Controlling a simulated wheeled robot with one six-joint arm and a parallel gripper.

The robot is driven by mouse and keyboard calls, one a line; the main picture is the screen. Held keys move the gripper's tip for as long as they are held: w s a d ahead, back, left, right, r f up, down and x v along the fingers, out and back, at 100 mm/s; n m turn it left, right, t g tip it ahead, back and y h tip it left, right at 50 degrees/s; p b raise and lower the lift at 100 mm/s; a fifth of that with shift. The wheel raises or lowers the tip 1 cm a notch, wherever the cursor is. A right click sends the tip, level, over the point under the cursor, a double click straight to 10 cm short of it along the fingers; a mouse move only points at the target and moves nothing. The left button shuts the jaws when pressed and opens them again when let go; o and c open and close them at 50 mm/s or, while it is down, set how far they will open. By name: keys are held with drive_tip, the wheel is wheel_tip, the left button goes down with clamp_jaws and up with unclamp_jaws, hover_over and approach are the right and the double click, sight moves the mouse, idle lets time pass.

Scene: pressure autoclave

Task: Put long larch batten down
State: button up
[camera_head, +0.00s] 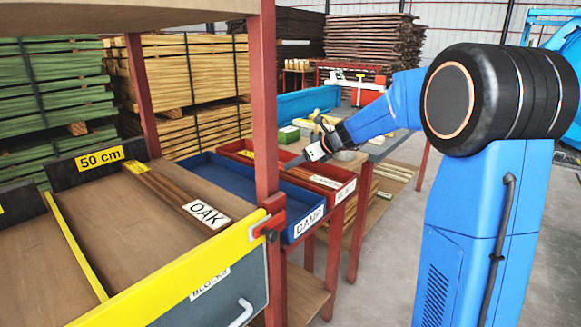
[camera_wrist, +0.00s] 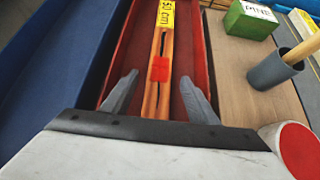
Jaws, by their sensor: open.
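An orange-brown wooden batten (camera_wrist: 165,45) with dark crack lines and a red patch lies lengthwise in a red tray (camera_wrist: 207,50) in the wrist view. A yellow 50 cm tag (camera_wrist: 166,17) is at its far end. My gripper (camera_wrist: 158,84) is open, one finger on each side of the batten, with gaps visible between them. In the head view my gripper (camera_head: 298,160) is over the red tray (camera_head: 343,191), whose front label I cannot read surely.
A blue tray labelled DAMP (camera_head: 298,226) adjoins the red tray on the left. To the right are a green PINE block (camera_wrist: 250,20), a grey cup (camera_wrist: 272,72) holding a stick, and a red-topped round thing (camera_wrist: 300,150). A red shelf post (camera_head: 264,110) stands nearby.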

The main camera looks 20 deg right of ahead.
drive_tip(key=v, duration=0.6)
drive_tip(key=shift+s+r, duration=0.1)
drive_tip(key=shift+d, duration=0.1)
